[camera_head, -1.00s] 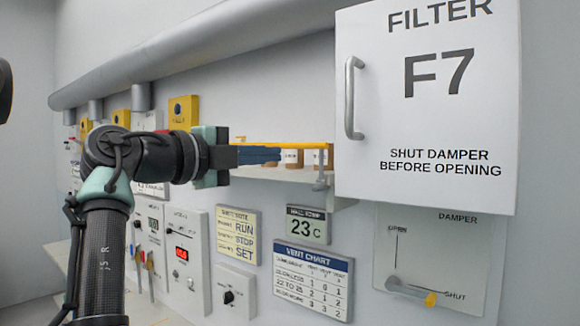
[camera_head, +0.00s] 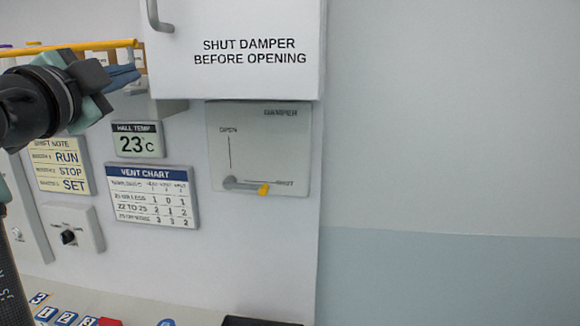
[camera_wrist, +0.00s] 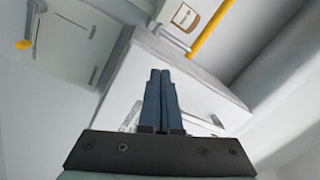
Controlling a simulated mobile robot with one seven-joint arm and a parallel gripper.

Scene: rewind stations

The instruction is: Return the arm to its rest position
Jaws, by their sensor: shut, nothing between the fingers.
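My gripper (camera_head: 124,76) shows at the upper left of the head view, its dark blue fingers together with nothing between them. It is in front of the shelf and yellow rail, left of the white filter cabinet. In the wrist view my gripper (camera_wrist: 161,75) has its two blue fingers side by side, pointing at a pale box-like surface. My arm enters from the left edge of the head view; most of it is out of the picture.
The filter cabinet (camera_head: 235,80) juts out from the wall. Below it is the damper panel (camera_head: 262,125), its yellow-tipped lever (camera_head: 245,186) beside SHUT. A yellow rail (camera_head: 70,47) runs along the shelf. A vent chart (camera_head: 152,210) hangs lower. The wall at right is bare.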

